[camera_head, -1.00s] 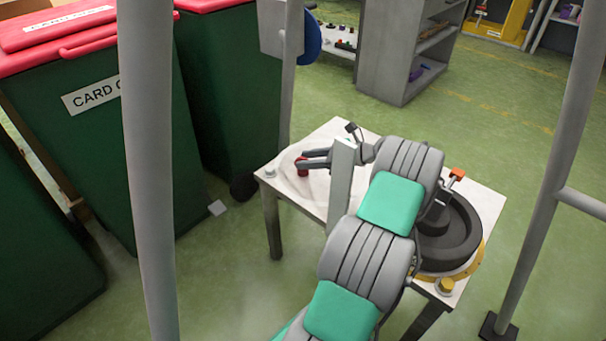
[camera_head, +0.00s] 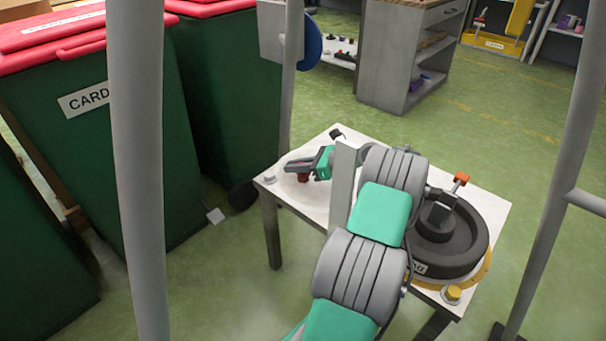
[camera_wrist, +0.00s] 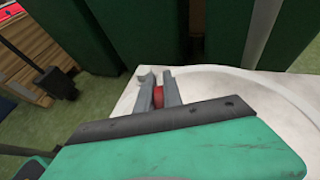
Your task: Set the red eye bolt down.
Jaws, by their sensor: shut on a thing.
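The red eye bolt (camera_wrist: 158,94) shows in the wrist view as a small red piece between my two grey fingers. My gripper (camera_wrist: 159,88) is shut on it. In the head view my gripper (camera_head: 298,168) is over the left end of the white table (camera_head: 312,203), and the red eye bolt (camera_head: 304,178) shows just below its fingers, at or close to the tabletop. I cannot tell whether it touches the table. Most of the bolt is hidden by the fingers.
A black turntable (camera_head: 450,245) with an orange-topped clamp (camera_head: 461,179) fills the table's right end. A pale fitting (camera_head: 270,179) stands at the left corner. Green bins with red lids (camera_head: 226,100) stand close behind the left edge. A grey post (camera_head: 140,170) rises in the foreground.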

